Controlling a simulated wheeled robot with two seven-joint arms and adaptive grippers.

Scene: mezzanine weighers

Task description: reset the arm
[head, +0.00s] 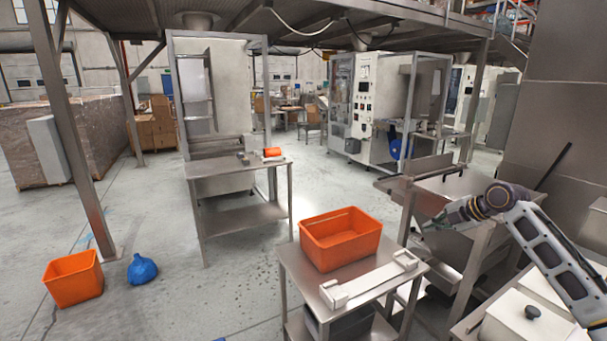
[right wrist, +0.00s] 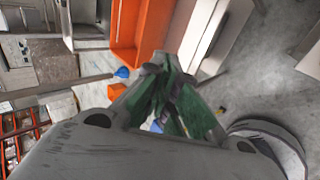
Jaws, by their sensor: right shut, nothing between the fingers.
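My right arm (head: 550,245) comes in from the right edge in the head view. Its gripper (head: 448,217) hangs at the right of the orange crate, in front of the steel equipment, and touches nothing that I can make out. In the right wrist view the green-padded fingers of the right gripper (right wrist: 182,105) are brought together, with nothing held between them. My left arm and gripper are not in either view.
An orange crate (head: 340,240) and a white bracket-like bar (head: 370,280) sit on the near steel table (head: 295,268). A steel hopper (head: 440,190) stands close to the right gripper. Another orange crate (head: 73,279) and a blue bag (head: 142,269) lie on the floor at left.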

